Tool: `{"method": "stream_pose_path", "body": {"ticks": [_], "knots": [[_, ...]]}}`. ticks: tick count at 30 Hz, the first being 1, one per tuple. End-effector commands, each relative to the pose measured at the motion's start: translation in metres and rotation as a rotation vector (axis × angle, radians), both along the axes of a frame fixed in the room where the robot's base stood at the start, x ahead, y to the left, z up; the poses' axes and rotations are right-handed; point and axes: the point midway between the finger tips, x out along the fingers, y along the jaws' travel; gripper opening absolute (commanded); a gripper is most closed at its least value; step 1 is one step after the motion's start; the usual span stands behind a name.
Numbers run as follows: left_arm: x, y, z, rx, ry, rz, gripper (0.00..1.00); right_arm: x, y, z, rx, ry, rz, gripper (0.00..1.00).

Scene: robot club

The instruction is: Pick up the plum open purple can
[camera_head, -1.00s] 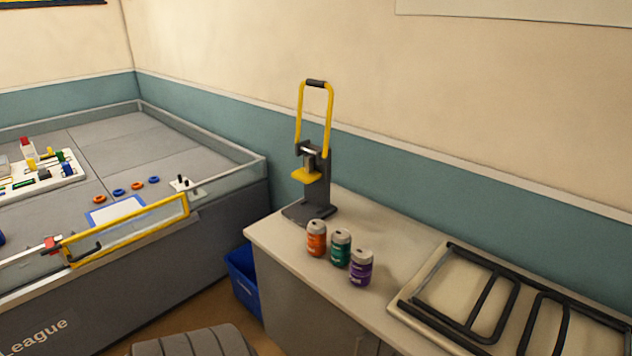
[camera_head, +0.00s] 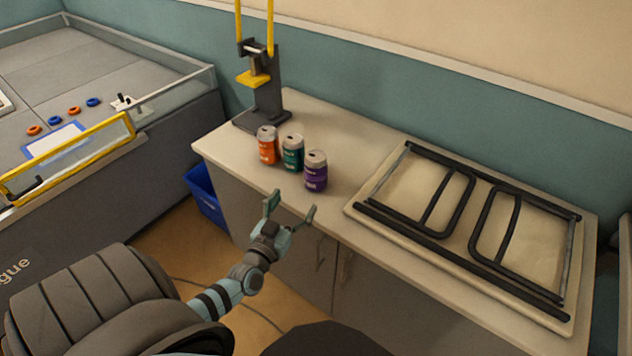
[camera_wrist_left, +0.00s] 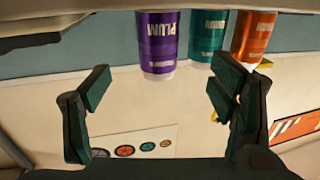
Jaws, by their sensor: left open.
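The purple can (camera_head: 316,171) stands upright near the front edge of the counter, at the right end of a row of three cans. In the left wrist view the purple can (camera_wrist_left: 162,42) appears upside down with the word PLUM on it, between and beyond the fingers. My left gripper (camera_head: 291,206) is open and empty, just in front of the counter edge and short of the purple can. Its open fingers also show in the left wrist view (camera_wrist_left: 160,95). My right gripper is not in view.
A green can (camera_head: 292,153) stands close beside the purple can, with an orange can (camera_head: 268,145) further left. A can crusher (camera_head: 266,95) stands behind them. A folded frame on a board (camera_head: 400,168) lies to the right. A blue bin (camera_head: 207,194) is below left.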

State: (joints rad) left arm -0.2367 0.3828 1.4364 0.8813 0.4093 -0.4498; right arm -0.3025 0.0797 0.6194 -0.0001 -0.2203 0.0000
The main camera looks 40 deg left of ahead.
Motion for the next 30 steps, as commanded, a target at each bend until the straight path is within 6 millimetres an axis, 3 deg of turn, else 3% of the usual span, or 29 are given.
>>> {"method": "stream_pose_path", "body": {"ticks": [3,9,15,23,25,30], "knots": [[0.032,0.007,-0.004,-0.001,-0.002,0.0,0.77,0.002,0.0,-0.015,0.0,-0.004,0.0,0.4],[0.062,0.013,-0.006,-0.001,0.002,-0.002,0.77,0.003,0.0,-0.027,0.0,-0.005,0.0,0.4],[0.099,0.02,-0.016,-0.001,0.002,-0.003,0.77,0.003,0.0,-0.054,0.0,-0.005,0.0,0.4],[0.109,0.023,-0.011,-0.001,0.006,-0.004,0.77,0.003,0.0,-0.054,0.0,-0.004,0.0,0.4],[0.109,0.023,-0.011,-0.001,0.006,-0.004,0.71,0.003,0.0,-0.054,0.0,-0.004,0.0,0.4],[0.109,0.023,-0.011,-0.002,0.006,-0.004,0.44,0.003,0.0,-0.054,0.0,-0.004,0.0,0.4]]}}
